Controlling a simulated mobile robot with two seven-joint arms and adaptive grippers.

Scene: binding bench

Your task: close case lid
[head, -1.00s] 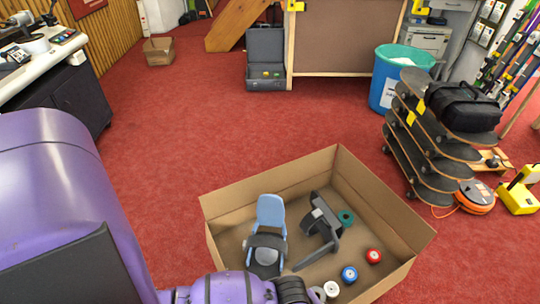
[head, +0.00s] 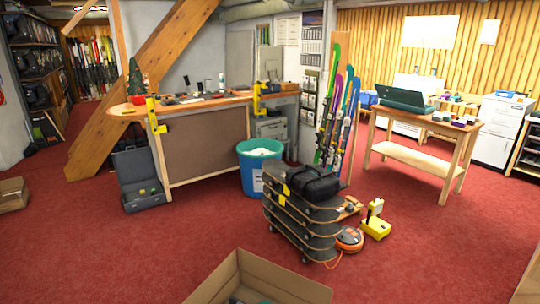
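A grey case (head: 143,199) stands open on the red floor against the left end of the workbench. Its lid (head: 135,166) is raised upright at the back, and small green and yellow items lie inside. A second case, dark teal (head: 405,107), sits on the wooden table at the right with its lid (head: 414,90) also raised. Which case the task means cannot be told. Neither of my grippers is in view.
A cardboard box (head: 290,287) is at the bottom edge. A stack of skateboards (head: 300,236) with a black bag (head: 314,185) on top, a blue bin (head: 258,170) and a yellow device (head: 377,222) stand mid-floor. The workbench (head: 205,152) is behind. Red floor is open at left and right.

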